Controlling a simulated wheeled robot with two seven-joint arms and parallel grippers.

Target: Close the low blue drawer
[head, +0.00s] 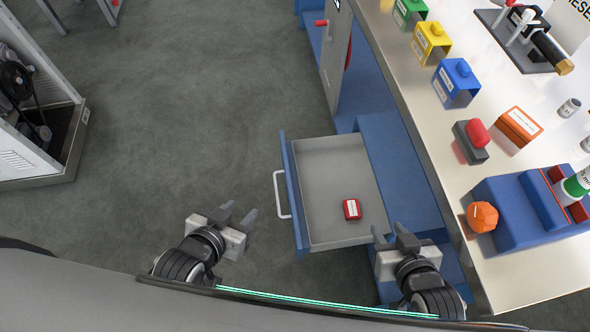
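The low blue drawer stands pulled out from the blue cabinet below the worktop. Its blue front panel (292,190) faces left and carries a white bar handle (280,195). Its grey tray is open to view, and a small red box (352,209) with a white label lies inside. My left gripper (239,212) is open and empty, to the left of the handle and apart from it. My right gripper (391,234) is open and empty, near the drawer's lower right corner in the picture; I cannot tell whether it touches anything.
The worktop (440,150) at right carries green, yellow and blue boxes, a red button, an orange box and a blue dispenser. A grey cabinet door (335,50) stands open beyond the drawer. A grey machine (40,110) stands far left. The floor left of the drawer is clear.

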